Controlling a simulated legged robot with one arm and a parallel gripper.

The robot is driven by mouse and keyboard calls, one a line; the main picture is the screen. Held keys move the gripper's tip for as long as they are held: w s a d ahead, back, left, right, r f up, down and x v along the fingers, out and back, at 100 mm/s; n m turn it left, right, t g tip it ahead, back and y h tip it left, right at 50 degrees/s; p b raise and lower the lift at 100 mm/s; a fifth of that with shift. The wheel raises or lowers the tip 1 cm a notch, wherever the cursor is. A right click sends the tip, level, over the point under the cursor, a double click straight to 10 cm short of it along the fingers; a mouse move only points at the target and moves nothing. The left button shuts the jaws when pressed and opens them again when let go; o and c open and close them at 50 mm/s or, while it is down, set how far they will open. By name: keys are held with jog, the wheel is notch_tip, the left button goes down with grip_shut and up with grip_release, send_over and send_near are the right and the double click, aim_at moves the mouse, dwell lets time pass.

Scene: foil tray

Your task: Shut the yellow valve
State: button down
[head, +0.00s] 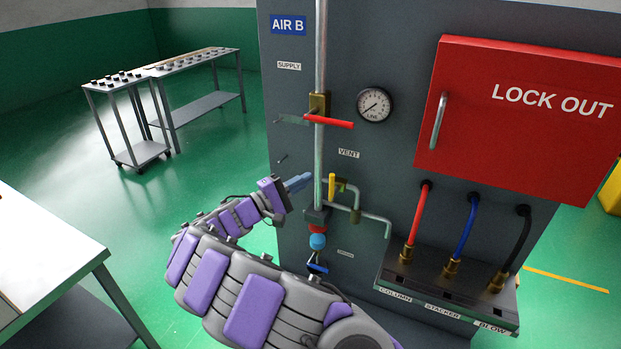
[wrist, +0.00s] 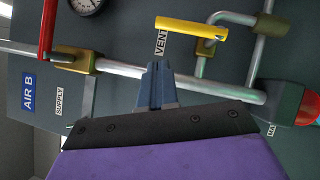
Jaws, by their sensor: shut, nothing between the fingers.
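The yellow valve handle (head: 332,186) is upright in the head view, beside the vertical main pipe on the grey panel and below the VENT label. In the wrist view the yellow handle (wrist: 192,28) lies nearly along the main pipe, its left end just above my fingertips. My gripper (head: 300,182) is left of the main pipe in the head view, its blue fingers pointing right. In the wrist view my gripper (wrist: 157,68) is shut and empty, overlapping the main pipe. It looks apart from the handle; the exact gap is unclear.
A red supply handle (head: 330,121) is above on the same pipe, with a gauge (head: 375,105) to its right. A red LOCK OUT box (head: 520,130) juts out at right, above hoses. A white table (head: 45,250) stands at left; green floor is open behind.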

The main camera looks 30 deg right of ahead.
jog(key=w+r+p+v, duration=0.1)
jog(key=p+v, duration=0.1)
jog(key=v, duration=0.8)
jog(key=shift+s+a+r, duration=0.15)
jog(key=shift+s+r, duration=0.1)
jog(key=shift+r, duration=0.15)
jog(key=shift+a, duration=0.2)
